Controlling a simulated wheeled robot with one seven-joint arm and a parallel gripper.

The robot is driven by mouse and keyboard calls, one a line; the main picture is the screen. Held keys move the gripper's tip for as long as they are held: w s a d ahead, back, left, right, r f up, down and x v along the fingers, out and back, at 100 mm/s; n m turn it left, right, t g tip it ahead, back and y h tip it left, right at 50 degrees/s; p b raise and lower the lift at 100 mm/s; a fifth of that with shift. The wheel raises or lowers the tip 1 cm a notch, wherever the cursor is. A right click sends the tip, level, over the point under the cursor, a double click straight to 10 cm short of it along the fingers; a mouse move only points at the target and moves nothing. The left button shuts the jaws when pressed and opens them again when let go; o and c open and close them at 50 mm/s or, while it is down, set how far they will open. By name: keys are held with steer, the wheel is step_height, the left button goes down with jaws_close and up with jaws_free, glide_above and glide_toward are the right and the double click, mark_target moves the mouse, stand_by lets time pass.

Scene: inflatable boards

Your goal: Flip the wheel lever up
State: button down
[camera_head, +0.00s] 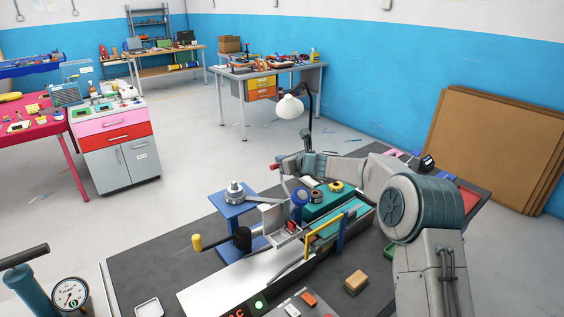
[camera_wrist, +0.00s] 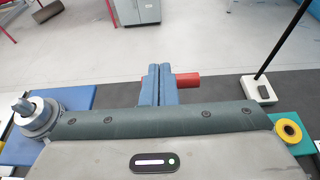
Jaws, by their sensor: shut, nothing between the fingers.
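My gripper (camera_head: 281,164) is held above the workbench at the end of my outstretched arm. In the wrist view its two blue fingers (camera_wrist: 157,84) are together with no gap between them. A red cylindrical handle (camera_head: 274,167) is right by the fingertips. It also shows in the wrist view (camera_wrist: 188,79), sticking out to the right from behind the fingers; I cannot tell whether they touch. A crank with a yellow grip (camera_head: 197,243) and black hub (camera_head: 242,238) stands at the left of the machine. Which part is the wheel lever is unclear.
The dark workbench (camera_head: 160,262) carries a blue stand (camera_head: 233,207) with a grey stepped part, a yellow frame (camera_head: 322,240) and a sponge-like block (camera_head: 355,282). A white desk lamp (camera_head: 290,106) rises behind the gripper. Open floor lies beyond the bench.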

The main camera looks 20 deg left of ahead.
steer(key=s+d+r, duration=0.1)
steer(key=d+r, duration=0.1)
steer(key=r, duration=0.3)
steer(key=s+d+r, duration=0.2)
steer(key=r, duration=0.3)
steer(key=shift+s+d+r+p, duration=0.15)
steer(key=shift+s+r+p, duration=0.1)
steer(key=shift+r+p, duration=0.1)
